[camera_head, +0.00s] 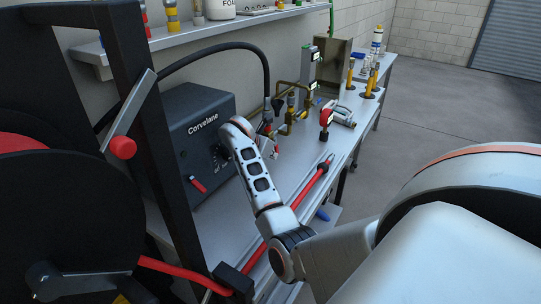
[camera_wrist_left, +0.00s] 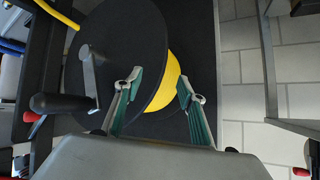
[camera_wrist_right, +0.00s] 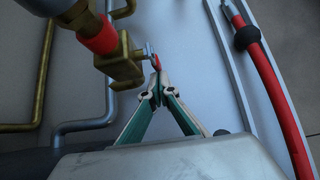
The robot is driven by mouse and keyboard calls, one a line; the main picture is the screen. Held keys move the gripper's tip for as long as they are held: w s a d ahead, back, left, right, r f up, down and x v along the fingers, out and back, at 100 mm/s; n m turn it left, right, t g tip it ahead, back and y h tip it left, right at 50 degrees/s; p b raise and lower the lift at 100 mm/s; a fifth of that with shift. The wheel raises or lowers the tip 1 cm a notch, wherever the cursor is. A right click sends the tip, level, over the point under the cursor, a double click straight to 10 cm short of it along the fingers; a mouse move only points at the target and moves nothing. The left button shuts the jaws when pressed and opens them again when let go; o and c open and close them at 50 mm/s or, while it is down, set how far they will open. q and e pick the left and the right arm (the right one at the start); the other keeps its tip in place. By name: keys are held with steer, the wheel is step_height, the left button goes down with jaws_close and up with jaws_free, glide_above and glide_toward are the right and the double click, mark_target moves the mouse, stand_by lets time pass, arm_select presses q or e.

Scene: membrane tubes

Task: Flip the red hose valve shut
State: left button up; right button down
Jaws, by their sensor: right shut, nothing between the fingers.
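In the right wrist view a brass valve body (camera_wrist_right: 122,64) with a red collar (camera_wrist_right: 98,36) stands above the bench. A small red lever tip (camera_wrist_right: 156,62) shows beside its metal stem. My right gripper (camera_wrist_right: 157,82) is shut and empty, with its fingertips right at the red tip; I cannot tell whether they touch. In the head view, my right arm reaches over the bench towards the brass fittings (camera_head: 290,112), and its fingers are hard to make out. My left gripper (camera_wrist_left: 159,84) is open and empty in front of a black reel (camera_wrist_left: 120,50); the head view does not show it.
A dark Corvelane box (camera_head: 203,135) stands on the bench behind my right arm. A red hose (camera_wrist_right: 272,92) lies along the bench's front. A red-tipped tool (camera_head: 327,118) and several yellow fittings (camera_head: 370,80) stand farther along. A black post (camera_head: 150,120) rises at left.

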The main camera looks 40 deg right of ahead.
steer(key=shift+w+d+f, duration=0.1)
steer(key=shift+d+f, duration=0.05)
steer(key=shift+d, duration=0.3)
stand_by(0.4)
stand_by(0.3)
steer(key=shift+r, duration=0.75)
